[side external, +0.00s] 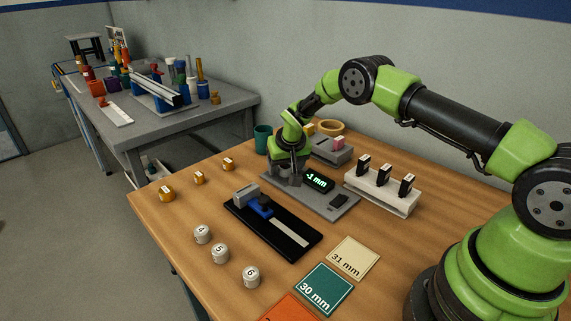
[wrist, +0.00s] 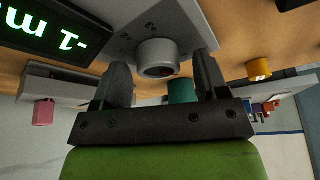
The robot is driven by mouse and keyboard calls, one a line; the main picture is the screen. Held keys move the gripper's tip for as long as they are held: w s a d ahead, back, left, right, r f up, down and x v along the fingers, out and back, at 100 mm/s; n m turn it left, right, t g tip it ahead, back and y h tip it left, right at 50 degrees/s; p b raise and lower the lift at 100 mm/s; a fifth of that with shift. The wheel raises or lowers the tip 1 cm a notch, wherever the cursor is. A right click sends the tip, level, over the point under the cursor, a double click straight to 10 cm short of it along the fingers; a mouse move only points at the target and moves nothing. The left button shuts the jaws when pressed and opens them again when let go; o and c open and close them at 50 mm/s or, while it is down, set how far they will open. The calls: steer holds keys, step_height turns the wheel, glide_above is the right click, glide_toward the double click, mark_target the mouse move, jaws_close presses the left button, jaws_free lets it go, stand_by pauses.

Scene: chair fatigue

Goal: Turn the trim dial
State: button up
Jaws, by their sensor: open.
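The trim dial (wrist: 158,54), a round light-grey knob with a small red mark, sits on a grey panel (wrist: 197,18) in the wrist view. My gripper (wrist: 161,62) is open, with one dark finger on each side of the dial. I cannot tell whether either finger touches it. In the side external view my gripper (side external: 287,170) points down at the grey panel (side external: 325,205) and hides the dial. The display (side external: 318,180) on the panel reads "-1 mm" in green; part of it also shows in the wrist view (wrist: 48,27).
A white rack (side external: 382,194) with upright black pieces stands right of the panel. A black base with a blue slider (side external: 262,207) lies in front. A teal cup (side external: 262,139) and a grey block with a pink piece (side external: 338,143) stand behind. The left table side holds weights (side external: 202,234).

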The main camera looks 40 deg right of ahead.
steer(key=c, duration=0.9)
steer(key=shift+m, duration=0.4)
steer(key=m+h, duration=0.1)
steer(key=m, duration=0.2)
steer(key=shift+g, duration=0.4)
steer(key=shift+m+g+h, duration=0.5)
steer(key=shift+m+g, duration=0.2)
steer(key=shift+m, duration=1.3)
steer(key=o, duration=0.9)
